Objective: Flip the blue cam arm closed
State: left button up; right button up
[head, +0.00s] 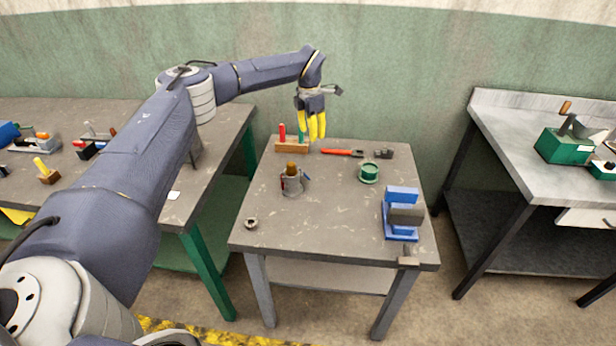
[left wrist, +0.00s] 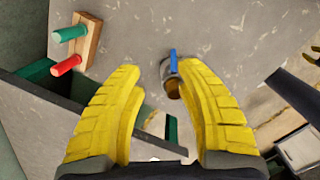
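A grey metal coupling (head: 292,187) with a brown top stands upright on the middle table. A small blue cam arm (head: 306,177) sticks out at its right side, and a red part shows at its left. In the left wrist view the blue cam arm (left wrist: 173,62) lies against the grey coupling (left wrist: 167,72), close to the right fingertip in the picture. My left gripper (head: 313,135) points down with yellow fingers apart, above the back of the table and behind the coupling. It is open and empty (left wrist: 160,70). The right gripper is out of view.
A wooden block with red and green pegs (head: 292,147) stands at the table's back edge. A red-handled tool (head: 342,153), a green round tin (head: 369,173), a blue vise (head: 402,232) and a small metal ring (head: 251,223) are around. The table's front middle is clear.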

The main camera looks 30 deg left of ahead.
pick_arm(q)
jog(key=shift+g, duration=0.7)
jog(key=s+f, duration=0.1)
jog(key=f, duration=1)
jog(key=s+f, duration=0.1)
jog(key=f, duration=0.5)
jog(key=shift+s+f, duration=0.25)
jog(key=shift+s, duration=0.05)
jog(key=shift+c, duration=0.2)
